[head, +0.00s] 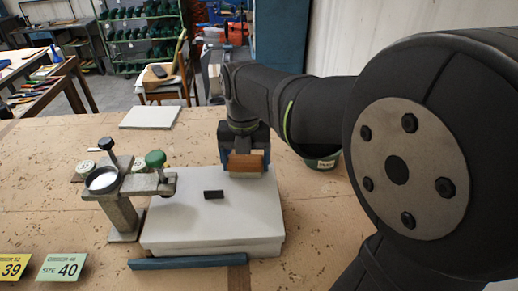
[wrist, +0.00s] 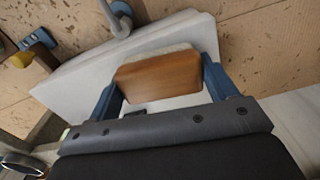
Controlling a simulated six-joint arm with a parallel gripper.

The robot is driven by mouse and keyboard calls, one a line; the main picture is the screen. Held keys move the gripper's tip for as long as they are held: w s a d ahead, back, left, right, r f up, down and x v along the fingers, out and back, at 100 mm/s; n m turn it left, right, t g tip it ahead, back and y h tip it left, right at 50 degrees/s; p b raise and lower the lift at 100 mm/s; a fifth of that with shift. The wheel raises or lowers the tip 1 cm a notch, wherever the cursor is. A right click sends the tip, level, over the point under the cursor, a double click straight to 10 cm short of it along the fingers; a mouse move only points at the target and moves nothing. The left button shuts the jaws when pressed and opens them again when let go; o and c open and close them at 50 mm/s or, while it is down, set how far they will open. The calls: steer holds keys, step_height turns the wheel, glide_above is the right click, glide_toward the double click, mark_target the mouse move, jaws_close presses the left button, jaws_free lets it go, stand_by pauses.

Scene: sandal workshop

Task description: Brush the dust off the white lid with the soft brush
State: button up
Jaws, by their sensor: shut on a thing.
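The white lid (head: 175,230) lies flat on the workbench as the top of a low white box. In the wrist view the lid (wrist: 75,82) fills much of the area behind the brush. My gripper (head: 245,158) is shut on the soft brush (head: 246,163), a brown wooden block with pale bristles. In the wrist view the brush (wrist: 158,77) sits between the two blue fingers. It is over the lid's far right part; I cannot tell whether the bristles touch it. A small black block (head: 213,194) lies on the lid. I cannot make out dust.
A metal press-like tool (head: 122,207) with a green knob stands close at the lid's left. A blue bar (head: 188,262) lies along the box's front. A white sheet (head: 150,116) lies at the back. Size cards (head: 62,267) are at front left.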

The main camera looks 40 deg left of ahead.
mark_target(227, 174)
steer(key=shift+a, duration=0.1)
steer(key=shift+s+a, duration=1.45)
steer(key=shift+s, duration=0.1)
steer(key=shift+s+a, duration=0.1)
steer(key=shift+s+a, duration=1.4)
steer(key=shift+a, duration=0.05)
step_height(227, 174, up, 8)
